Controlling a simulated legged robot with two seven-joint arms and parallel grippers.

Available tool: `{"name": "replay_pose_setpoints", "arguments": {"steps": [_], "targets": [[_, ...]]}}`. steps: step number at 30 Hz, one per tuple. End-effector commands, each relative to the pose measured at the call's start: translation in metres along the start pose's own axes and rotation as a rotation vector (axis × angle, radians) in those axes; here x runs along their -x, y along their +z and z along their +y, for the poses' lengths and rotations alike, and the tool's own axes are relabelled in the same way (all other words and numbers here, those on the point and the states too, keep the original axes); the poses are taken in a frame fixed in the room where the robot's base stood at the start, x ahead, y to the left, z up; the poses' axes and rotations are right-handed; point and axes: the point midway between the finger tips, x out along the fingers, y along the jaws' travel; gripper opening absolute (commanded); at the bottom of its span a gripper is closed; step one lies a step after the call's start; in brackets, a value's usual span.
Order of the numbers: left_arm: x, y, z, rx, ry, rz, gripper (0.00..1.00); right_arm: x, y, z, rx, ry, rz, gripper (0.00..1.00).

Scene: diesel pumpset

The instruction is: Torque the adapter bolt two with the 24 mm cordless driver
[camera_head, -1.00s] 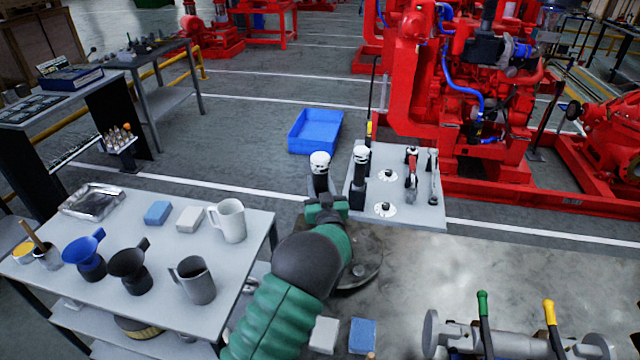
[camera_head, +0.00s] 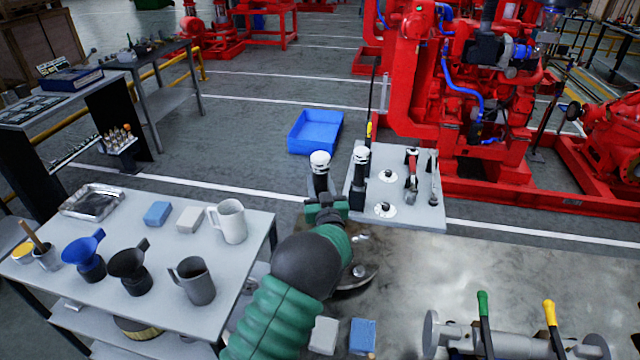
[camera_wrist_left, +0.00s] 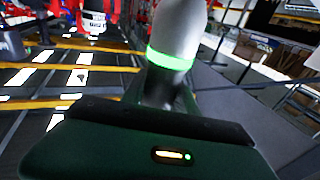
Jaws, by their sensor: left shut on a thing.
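My left gripper (camera_head: 324,208) is at the end of the green and black arm, near the left edge of the small grey stand. It is shut on a cordless driver (camera_head: 320,163) with a white top and dark body, held upright. In the left wrist view a pale body with a lit green ring (camera_wrist_left: 170,62) rises in front of the gripper. A second similar driver (camera_head: 360,163) stands on the grey stand (camera_head: 425,212), just right of the held one. I cannot read a size on either. Adapter bolt two cannot be made out. My right gripper is not in view.
Two white discs with dark centres and two hand tools (camera_head: 411,175) lie on the stand. A metal bench (camera_head: 440,270) carries a shaft assembly with green and yellow handles. A left table (camera_head: 150,215) holds mugs and funnels. A red pumpset (camera_head: 415,90) stands behind.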

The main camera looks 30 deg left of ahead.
Motion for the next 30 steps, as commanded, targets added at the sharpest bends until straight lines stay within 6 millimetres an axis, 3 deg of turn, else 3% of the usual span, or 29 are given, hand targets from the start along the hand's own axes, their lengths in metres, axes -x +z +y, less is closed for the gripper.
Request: {"name": "replay_pose_setpoints", "arguments": {"steps": [30], "targets": [[0.0004, 0.0086, 0.0015, 0.000, 0.002, -0.004, 0.00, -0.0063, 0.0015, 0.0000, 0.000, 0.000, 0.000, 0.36]]}}
